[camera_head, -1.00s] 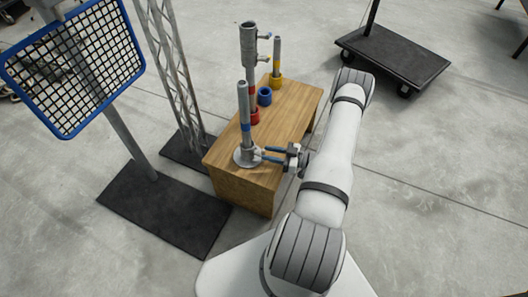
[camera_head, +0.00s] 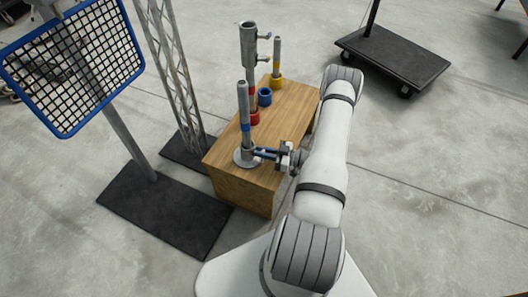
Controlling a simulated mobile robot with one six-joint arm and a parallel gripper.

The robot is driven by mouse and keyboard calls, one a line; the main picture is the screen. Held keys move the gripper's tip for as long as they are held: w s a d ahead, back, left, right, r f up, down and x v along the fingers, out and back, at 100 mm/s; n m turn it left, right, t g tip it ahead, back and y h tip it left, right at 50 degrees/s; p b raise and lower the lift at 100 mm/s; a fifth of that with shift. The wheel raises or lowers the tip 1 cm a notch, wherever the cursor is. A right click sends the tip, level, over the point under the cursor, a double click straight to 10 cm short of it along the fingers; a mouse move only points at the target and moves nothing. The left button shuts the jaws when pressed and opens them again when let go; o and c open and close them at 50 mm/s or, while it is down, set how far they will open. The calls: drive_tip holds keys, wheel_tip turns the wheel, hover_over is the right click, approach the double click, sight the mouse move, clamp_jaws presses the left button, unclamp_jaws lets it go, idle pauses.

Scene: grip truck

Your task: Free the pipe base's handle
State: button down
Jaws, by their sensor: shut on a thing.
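The pipe base (camera_head: 243,161) is a round grey plate on the near end of the wooden table. A grey upright pipe with a blue band (camera_head: 243,112) stands on it. My gripper (camera_head: 262,153) reaches in from the right, low beside the foot of the pipe. Its blue fingers are close together and shut on the pipe base's handle. The handle is too small and too covered by the fingers to make out clearly.
The wooden table (camera_head: 280,130) also holds a red cup (camera_head: 254,117), a blue cup (camera_head: 264,97), a yellow cup (camera_head: 276,82) with a pipe, and a taller grey pipe (camera_head: 249,50). A blue-framed grid (camera_head: 75,65) and truss (camera_head: 170,70) stand left.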

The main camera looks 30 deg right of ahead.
drive_tip(key=shift+s+a+f+n, duration=0.1)
drive_tip(key=shift+f+n, duration=0.05)
drive_tip(key=shift+n, duration=0.25)
drive_tip(key=n, duration=0.2)
drive_tip(key=shift+s+a+n+g+h, duration=0.15)
drive_tip(key=shift+a+n+g+h, duration=0.05)
drive_tip(key=shift+n+g+h, duration=0.1)
drive_tip(key=n, duration=0.2)
drive_tip(key=n+h, duration=0.1)
drive_tip(key=n, duration=0.1)
drive_tip(key=shift+s+a+f+b, duration=0.15)
drive_tip(key=shift+a+f+b, duration=0.1)
drive_tip(key=shift+b, duration=0.05)
drive_tip(key=n, duration=0.1)
drive_tip(key=n+b, duration=0.1)
drive_tip(key=n, duration=0.1)
drive_tip(key=shift+s+a+f+n+h, duration=0.1)
drive_tip(key=shift+a+f+n+h, duration=0.05)
drive_tip(key=shift+f+n+h, duration=0.2)
drive_tip(key=shift+n+t+h+b, duration=0.3)
drive_tip(key=shift+n+t+h, duration=0.15)
drive_tip(key=shift+n, duration=0.4)
